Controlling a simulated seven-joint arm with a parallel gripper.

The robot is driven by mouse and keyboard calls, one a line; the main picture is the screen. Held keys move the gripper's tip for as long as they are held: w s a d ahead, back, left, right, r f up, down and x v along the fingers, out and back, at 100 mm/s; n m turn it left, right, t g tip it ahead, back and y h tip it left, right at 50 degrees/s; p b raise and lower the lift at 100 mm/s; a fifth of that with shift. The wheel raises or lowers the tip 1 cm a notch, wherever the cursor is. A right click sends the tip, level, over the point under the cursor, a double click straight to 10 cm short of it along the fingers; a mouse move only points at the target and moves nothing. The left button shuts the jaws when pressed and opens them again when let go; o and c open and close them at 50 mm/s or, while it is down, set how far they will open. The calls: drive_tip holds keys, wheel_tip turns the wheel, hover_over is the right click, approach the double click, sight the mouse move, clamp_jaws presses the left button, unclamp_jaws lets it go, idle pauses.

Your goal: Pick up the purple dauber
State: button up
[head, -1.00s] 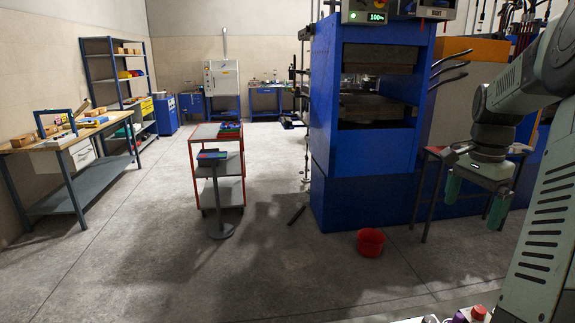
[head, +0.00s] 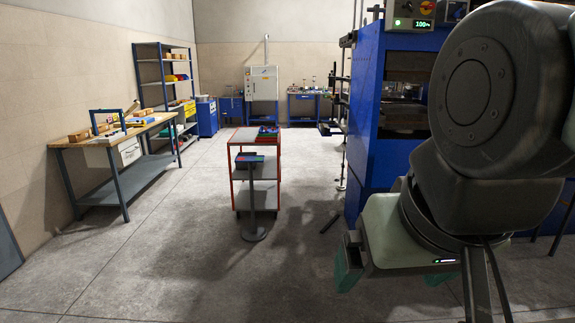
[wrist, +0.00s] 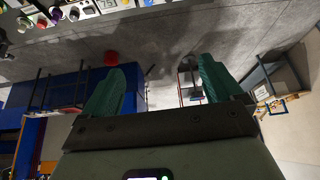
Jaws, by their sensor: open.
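A small purple-topped item (wrist: 56,13), which looks like the purple dauber, stands at the upper left edge of the wrist view. Other small items with coloured or white tops stand close around it. It is not visible in the head view now. My gripper (head: 395,276) hangs at the lower right of the head view, with its green fingers spread. In the wrist view my gripper (wrist: 162,64) is open, with nothing between its fingers. It is well apart from the purple item.
The blue press (head: 372,120) is partly hidden by my arm. A red-framed trolley (head: 232,185) and a post on a round base (head: 253,233) stand mid-floor. A workbench (head: 88,143) is at left. Open floor lies between.

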drive_tip(key=shift+s+d, duration=0.15)
drive_tip(key=shift+d, duration=0.05)
drive_tip(key=c, duration=0.6)
drive_tip(key=shift+c, duration=0.2)
